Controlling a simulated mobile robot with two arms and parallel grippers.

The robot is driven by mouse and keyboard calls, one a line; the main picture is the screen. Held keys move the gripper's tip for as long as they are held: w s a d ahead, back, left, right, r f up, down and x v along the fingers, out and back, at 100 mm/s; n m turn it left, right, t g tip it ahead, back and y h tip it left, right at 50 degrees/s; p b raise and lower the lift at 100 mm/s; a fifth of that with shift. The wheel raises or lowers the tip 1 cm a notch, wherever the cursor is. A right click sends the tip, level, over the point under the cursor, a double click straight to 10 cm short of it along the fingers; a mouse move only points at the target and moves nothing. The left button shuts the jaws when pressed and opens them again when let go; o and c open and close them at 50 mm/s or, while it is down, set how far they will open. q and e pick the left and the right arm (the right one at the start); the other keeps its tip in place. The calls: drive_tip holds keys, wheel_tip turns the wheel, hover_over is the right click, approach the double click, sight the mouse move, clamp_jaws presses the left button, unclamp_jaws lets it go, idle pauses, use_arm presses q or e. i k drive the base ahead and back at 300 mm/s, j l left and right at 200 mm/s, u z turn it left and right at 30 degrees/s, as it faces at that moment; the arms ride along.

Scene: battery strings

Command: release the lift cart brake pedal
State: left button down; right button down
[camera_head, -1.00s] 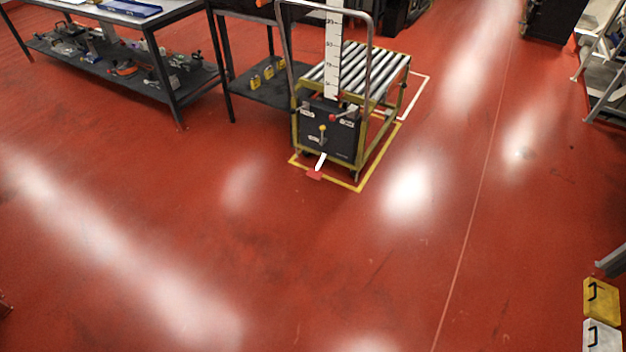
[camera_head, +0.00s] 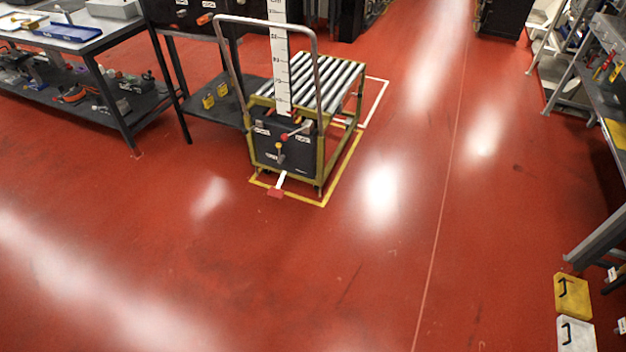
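The lift cart (camera_head: 287,140) stands in the upper middle of the head view. It has a dark front panel, a roller top (camera_head: 322,80), a grey push handle (camera_head: 317,62) and a white height scale (camera_head: 279,60). A red brake pedal (camera_head: 275,193) sticks out low at its front on a white lever (camera_head: 281,180), close to the floor. Neither of my grippers is in view. The cart is some way off across open floor.
A grey workbench (camera_head: 132,112) with tools stands at the left. A shelf with yellow blocks (camera_head: 208,101) is beside the cart. Racks stand at the right, with a yellow case (camera_head: 572,296) and a white case (camera_head: 577,335) below. The red floor (camera_head: 300,270) in front of the cart is clear.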

sight(276, 193)
drive_tip(key=i+l+z, duration=0.35)
drive_tip(key=i, duration=0.15)
drive_tip(key=i+l+z, duration=0.2)
drive_tip(key=i+z, duration=0.15)
drive_tip(key=i, duration=0.15)
drive_tip(key=i+z, duration=0.35)
drive_tip(key=i, duration=0.2)
drive_tip(key=i+l+u, duration=0.1)
drive_tip(key=i+u, duration=0.25)
drive_tip(key=i+l+u, duration=0.2)
drive_tip(key=i+u, duration=0.15)
drive_tip(key=i, duration=0.15)
drive_tip(key=i+l+u, duration=0.8)
drive_tip(key=u, duration=0.25)
drive_tip(key=i+l+u, duration=0.15)
drive_tip(key=l+u, duration=0.2)
drive_tip(key=i+l+u, duration=0.1)
drive_tip(key=l+u, duration=0.6)
drive_tip(key=i+l, duration=0.05)
drive_tip(key=l, duration=0.05)
